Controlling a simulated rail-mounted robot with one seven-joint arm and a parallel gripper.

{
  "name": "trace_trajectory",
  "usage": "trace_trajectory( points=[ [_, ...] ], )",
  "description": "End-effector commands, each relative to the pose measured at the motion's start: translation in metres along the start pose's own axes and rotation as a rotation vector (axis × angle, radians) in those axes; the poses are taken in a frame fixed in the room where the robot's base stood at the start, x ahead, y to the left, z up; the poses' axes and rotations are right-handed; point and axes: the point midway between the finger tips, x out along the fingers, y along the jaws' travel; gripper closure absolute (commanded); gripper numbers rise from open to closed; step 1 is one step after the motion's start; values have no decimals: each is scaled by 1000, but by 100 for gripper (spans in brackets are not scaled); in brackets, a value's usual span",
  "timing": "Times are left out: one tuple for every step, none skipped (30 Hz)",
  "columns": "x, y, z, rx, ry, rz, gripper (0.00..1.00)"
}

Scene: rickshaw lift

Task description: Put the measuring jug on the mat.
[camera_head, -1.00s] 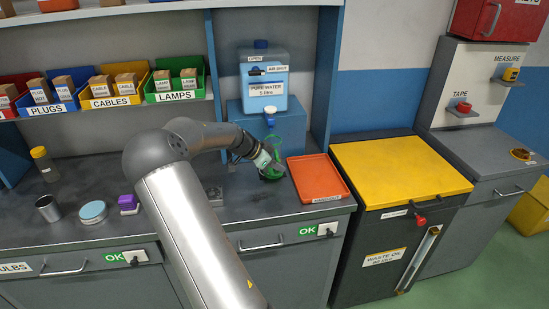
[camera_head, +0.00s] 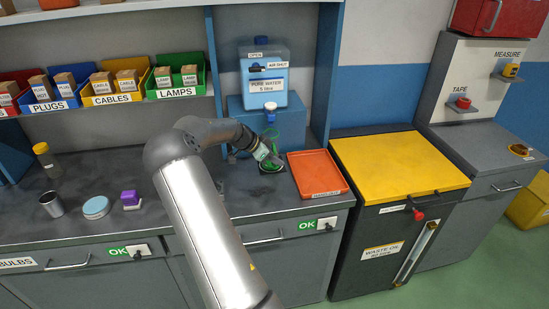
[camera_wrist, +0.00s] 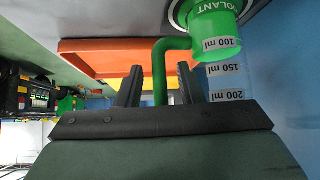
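The measuring jug (camera_wrist: 214,48) is clear with green contents up to about its 100 ml mark, and has a green handle. It stands upright on the bench below the water tank's tap, also in the head view (camera_head: 271,167). My gripper (camera_wrist: 158,82) is at the handle, one finger on each side, with visible gaps between fingers and handle. It also shows in the head view (camera_head: 274,159), partly covering the jug. A dark ring (camera_wrist: 177,12) surrounds the jug's base, and a dark patch shows under it in the head view; I cannot tell whether this is the mat.
An orange tray (camera_head: 318,174) lies right of the jug. The water tank (camera_head: 266,80) on its blue stand is behind. My arm hides the bench middle.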

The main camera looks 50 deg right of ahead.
Motion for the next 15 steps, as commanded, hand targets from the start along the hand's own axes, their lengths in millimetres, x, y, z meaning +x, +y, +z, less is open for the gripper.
trace_trajectory(
  points=[
    [0,0,0,0,0,0,66],
    [0,0,0,0,0,0,66],
    [0,0,0,0,0,0,66],
    [0,0,0,0,0,0,66],
    [0,0,0,0,0,0,66],
    [0,0,0,0,0,0,66],
    [-1,0,-1,0,0,0,66],
    [-1,0,-2,0,0,-1,66],
    [-3,0,-3,0,0,-1,66],
    [-4,0,-4,0,0,-1,66],
    [-6,-1,-1,0,0,-3,66],
    [-12,-1,-1,0,0,-4,66],
    [-16,-1,0,0,0,-4,66],
    [-22,-1,0,0,0,-5,66],
    [-30,-1,0,0,0,-5,66]
  ],
)
